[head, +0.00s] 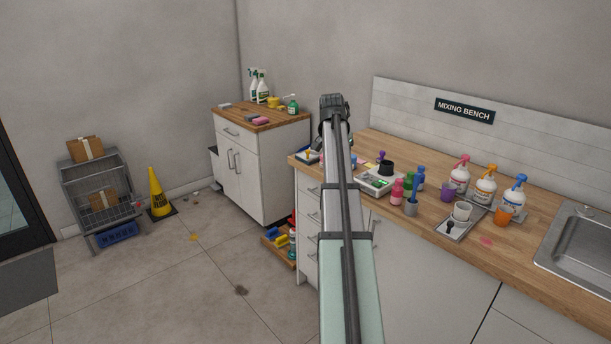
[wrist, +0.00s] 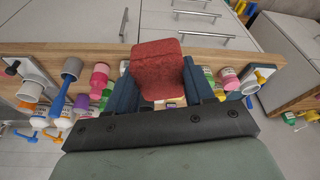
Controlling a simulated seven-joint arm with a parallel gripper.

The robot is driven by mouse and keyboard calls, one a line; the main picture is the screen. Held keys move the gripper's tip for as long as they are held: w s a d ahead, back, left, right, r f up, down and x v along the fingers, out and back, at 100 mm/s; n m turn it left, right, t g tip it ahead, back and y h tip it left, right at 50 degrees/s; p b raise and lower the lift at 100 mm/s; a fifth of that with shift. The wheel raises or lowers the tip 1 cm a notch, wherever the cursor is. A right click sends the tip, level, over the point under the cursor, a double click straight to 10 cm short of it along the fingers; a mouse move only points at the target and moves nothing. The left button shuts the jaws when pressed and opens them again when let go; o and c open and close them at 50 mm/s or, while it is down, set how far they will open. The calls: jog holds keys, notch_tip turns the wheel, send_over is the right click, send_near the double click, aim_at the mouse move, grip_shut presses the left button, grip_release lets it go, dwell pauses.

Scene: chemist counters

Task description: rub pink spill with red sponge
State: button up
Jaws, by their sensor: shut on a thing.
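My gripper (wrist: 157,88) is shut on the red sponge (wrist: 156,66), which sits between its two dark fingers in the wrist view. The pink spill (head: 486,241) is a small flat patch on the wooden bench top (head: 410,236), between the grey tray and the sink in the head view. My gripper is well to the left of the spill and apart from it.
A grey tray (head: 449,233) with a white cup stands left of the spill. An orange cup (head: 504,215) and several pump bottles (head: 485,184) stand behind it. The sink (head: 585,250) is at right.

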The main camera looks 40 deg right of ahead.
jog(key=s+d+r+m+g, duration=0.1)
jog(key=s+d+r+m, duration=0.25)
jog(key=s+d, duration=0.65)
jog(key=m+g, duration=0.2)
jog(key=m, duration=0.7)
send_over(494, 237)
notch_tip(494, 237, down, 11)
jog(key=shift+y, duration=0.4)
jog(key=shift+w+a+f, duration=0.1)
jog(key=shift+w+f, duration=0.1)
jog(key=shift+f, duration=1.15)
jog(key=shift+w+a+f, duration=0.1)
jog(key=shift+w+f, duration=0.05)
jog(key=shift+f, duration=1.15)
notch_tip(494, 237, down, 2)
jog(key=shift+f, duration=0.1)
jog(key=shift+a, duration=3.95)
jog(key=d, duration=0.7)
jog(key=shift+d+r, duration=0.2)
jog(key=shift+d, duration=0.1)
jog(key=shift+d+r, duration=0.15)
jog(key=shift+r, duration=0.6)
jog(key=shift+d+r, duration=0.1)
jog(key=shift+r, duration=0.65)
jog(key=v, duration=0.4)
jog(key=shift+s+d+r, duration=0.3)
jog(key=shift+s+r, duration=0.05)
jog(key=shift+r, duration=0.15)
